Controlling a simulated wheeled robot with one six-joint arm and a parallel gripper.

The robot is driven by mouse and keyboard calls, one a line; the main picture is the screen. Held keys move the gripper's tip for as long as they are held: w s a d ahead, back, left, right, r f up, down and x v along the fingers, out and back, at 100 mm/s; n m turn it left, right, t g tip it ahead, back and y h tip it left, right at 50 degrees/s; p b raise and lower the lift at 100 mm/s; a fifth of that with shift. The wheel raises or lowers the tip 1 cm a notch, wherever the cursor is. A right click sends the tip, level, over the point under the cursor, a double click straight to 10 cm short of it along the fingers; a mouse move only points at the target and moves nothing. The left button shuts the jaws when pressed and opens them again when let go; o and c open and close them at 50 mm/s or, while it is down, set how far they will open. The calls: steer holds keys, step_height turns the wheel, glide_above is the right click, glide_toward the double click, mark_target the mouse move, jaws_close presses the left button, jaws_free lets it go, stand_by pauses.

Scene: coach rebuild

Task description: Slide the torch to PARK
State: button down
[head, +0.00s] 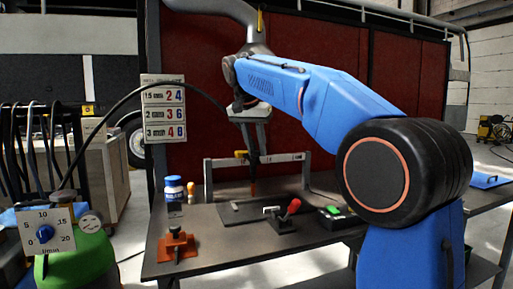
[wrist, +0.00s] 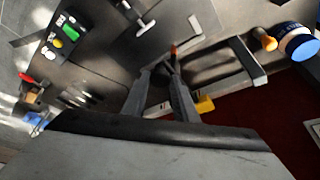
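The dark torch with an orange-red tip (head: 253,187) hangs upright at the grey rail (head: 285,157), above a dark plate on the bench. A yellow piece (head: 241,154) sits on the rail just left of it. My gripper (head: 257,150) points down at the torch from above, its fingers beside the torch's upper part. In the wrist view, my gripper (wrist: 165,70) has its fingers converging, with the torch's red tip (wrist: 173,50) just beyond them. Whether they grip the torch is unclear. Small white labels show on the rail, but I cannot read PARK.
A red-handled clamp (head: 292,207) stands on the bench front, with a button box (head: 332,216) to its right. A blue-white jar (head: 174,188) and an orange vise-like fixture (head: 176,245) are at left. A black cable arcs in from the left. Red panels stand behind.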

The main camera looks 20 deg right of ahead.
steer(key=w+d, duration=0.1)
steer(key=d, duration=2)
steer(key=shift+d, duration=0.2)
steer(key=c, duration=1.4)
jaws_free()
steer(key=shift+d, duration=0.15)
steer(key=shift+c, duration=0.2)
steer(key=shift+r, duration=0.1)
steer(key=v, duration=1.7)
steer(key=shift+s, duration=0.2)
